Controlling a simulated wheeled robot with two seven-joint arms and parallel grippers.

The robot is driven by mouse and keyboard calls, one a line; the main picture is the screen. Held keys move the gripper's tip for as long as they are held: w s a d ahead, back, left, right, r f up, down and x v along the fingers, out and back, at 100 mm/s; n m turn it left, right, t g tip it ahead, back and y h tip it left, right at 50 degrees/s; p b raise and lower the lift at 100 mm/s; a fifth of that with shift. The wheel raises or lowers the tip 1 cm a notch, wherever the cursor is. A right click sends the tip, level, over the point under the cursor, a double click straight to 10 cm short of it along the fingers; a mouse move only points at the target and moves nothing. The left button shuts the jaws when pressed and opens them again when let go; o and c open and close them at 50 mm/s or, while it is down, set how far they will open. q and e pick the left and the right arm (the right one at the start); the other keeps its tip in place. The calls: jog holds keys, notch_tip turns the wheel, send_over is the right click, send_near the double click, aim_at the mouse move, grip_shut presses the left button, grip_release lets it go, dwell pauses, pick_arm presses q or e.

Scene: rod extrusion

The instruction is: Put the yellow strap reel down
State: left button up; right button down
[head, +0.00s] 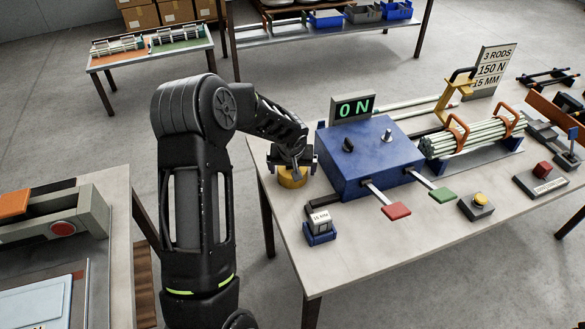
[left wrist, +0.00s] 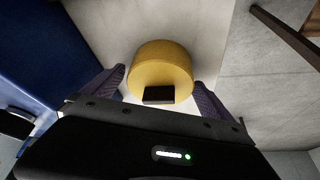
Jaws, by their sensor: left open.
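The yellow strap reel (head: 292,179) is a short round yellow drum on the table at the left of the blue box. My left gripper (head: 292,165) is directly above it, pointing down. In the left wrist view the reel (left wrist: 160,68) lies ahead of and between the two fingertips of my left gripper (left wrist: 160,85). The fingers are open, with a gap on the left; I cannot tell if the right one touches the reel. The reel's flat side has a small dark block on it. My right gripper is not in view.
The blue box (head: 362,158) with a "0 N" display (head: 353,108) stands close right of the reel. A small blue-based block (head: 319,226) sits in front. Red (head: 396,211) and green (head: 442,195) paddles stick out. The table's left edge is close to the reel.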

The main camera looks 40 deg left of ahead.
pick_arm(q)
jog(key=shift+r, duration=0.4)
jog(key=b+v, duration=0.1)
jog(key=v, duration=1)
jog(key=shift+s+b, duration=0.15)
jog(key=shift+b, duration=0.25)
jog(key=shift+r, duration=0.1)
